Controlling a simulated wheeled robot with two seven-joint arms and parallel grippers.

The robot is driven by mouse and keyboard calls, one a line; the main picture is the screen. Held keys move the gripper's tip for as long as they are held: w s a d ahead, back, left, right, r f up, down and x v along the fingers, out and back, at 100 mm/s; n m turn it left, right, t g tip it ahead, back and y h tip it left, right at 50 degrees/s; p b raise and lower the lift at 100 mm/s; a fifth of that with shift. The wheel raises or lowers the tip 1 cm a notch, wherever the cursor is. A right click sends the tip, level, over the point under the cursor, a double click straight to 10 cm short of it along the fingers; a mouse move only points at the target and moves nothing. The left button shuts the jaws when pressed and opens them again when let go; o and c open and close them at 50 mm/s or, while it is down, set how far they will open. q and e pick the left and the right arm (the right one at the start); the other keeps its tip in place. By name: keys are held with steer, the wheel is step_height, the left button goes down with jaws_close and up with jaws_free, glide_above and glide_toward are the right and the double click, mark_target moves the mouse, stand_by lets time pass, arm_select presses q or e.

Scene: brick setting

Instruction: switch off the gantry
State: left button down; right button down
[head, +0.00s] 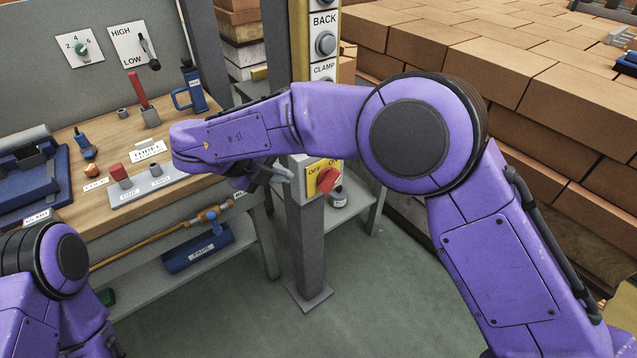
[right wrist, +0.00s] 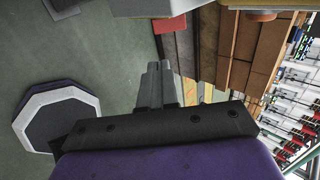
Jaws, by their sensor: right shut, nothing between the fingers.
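The red rotary switch (head: 328,180) sits on a yellow plate (head: 311,185) marked OFF and ON, on a grey box on the gantry post (head: 307,240). The knob looks tilted toward the upper right, on the ON side, but part of the lettering is hidden. My right gripper (head: 284,174) is shut and empty, just left of the switch box, partly hidden under my forearm. My left gripper is out of view.
Above the switch is a panel with BACK and CLAMP buttons (head: 325,44). A wooden workbench (head: 80,185) with tools and a grey button box stands at the left. Stacked bricks (head: 470,50) fill the right. Green floor (head: 240,310) is open in front of the post.

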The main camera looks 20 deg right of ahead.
mark_target(326, 190)
steer(key=p+x, duration=0.1)
steer(key=x, duration=0.5)
steer(key=p+x, duration=0.2)
steer(key=x, duration=0.5)
steer(key=shift+w+d+f, duration=0.1)
steer(key=shift+w+f, duration=0.05)
steer(key=shift+w, duration=0.1)
steer(key=shift+d+f, duration=0.2)
steer(key=shift+f, duration=0.05)
